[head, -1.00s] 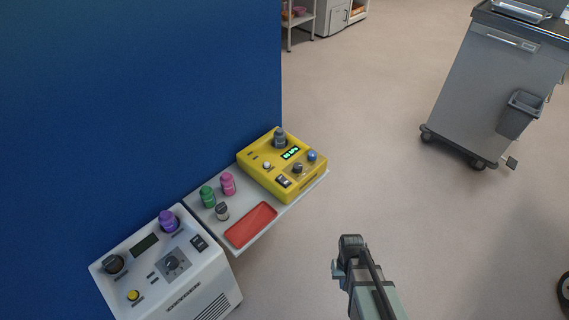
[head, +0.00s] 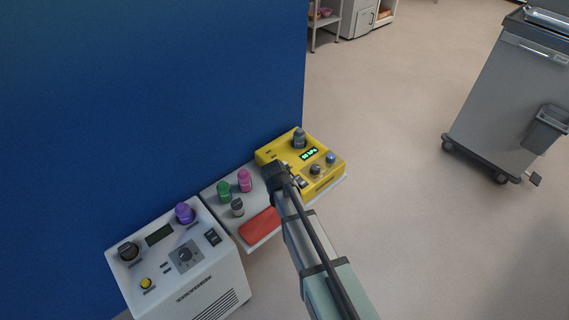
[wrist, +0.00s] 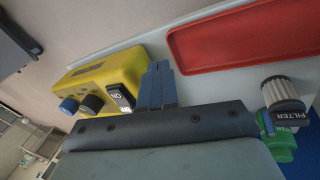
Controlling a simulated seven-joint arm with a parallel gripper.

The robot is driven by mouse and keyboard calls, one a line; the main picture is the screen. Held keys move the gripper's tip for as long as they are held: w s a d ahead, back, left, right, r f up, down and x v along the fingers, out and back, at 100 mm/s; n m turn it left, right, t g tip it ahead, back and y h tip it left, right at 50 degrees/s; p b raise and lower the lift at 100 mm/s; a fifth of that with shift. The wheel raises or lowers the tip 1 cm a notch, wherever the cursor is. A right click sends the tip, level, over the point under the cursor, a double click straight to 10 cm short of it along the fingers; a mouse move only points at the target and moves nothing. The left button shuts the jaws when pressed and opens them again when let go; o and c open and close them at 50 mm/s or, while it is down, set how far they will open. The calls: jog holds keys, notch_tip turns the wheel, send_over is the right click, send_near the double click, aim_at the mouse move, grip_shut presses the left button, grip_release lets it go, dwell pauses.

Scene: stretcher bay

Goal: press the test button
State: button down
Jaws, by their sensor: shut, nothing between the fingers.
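A yellow device (head: 322,178) with a lit green display (head: 309,154) sits on the grey shelf. A blue knob (head: 331,158), a dark knob (head: 315,169) and a large grey knob (head: 299,139) stand on it. My gripper (wrist: 158,68) is shut and empty, its blue fingertips in front of the device's near side, by the black ON rocker switch (wrist: 120,97). Whether they touch the device I cannot tell. My arm covers the device's left front part in the head view, including the small white button there. No test label is readable.
A red tray (head: 259,225), green (head: 224,191) and pink (head: 244,181) capped items and a grey filter (wrist: 281,92) are on the shelf (head: 212,196). A white device (head: 213,283) with a yellow button (head: 146,283) stands left. A blue wall (head: 150,90) rises behind.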

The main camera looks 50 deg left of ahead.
jog(key=w+a+r+n+t, duration=0.2)
jog(key=a+r, duration=0.5)
jog(key=a, duration=0.2)
notch_tip(320, 180, up, 5)
jog(key=n+t, duration=0.4)
jog(key=n, duration=0.7)
send_over(285, 164)
jog(key=shift+s+a+r+y, duration=0.1)
jog(key=shift+s+y, duration=0.3)
jog(key=shift+f, duration=4.4)
jog(key=shift+f, duration=0.2)
jog(key=shift+f, duration=0.25)
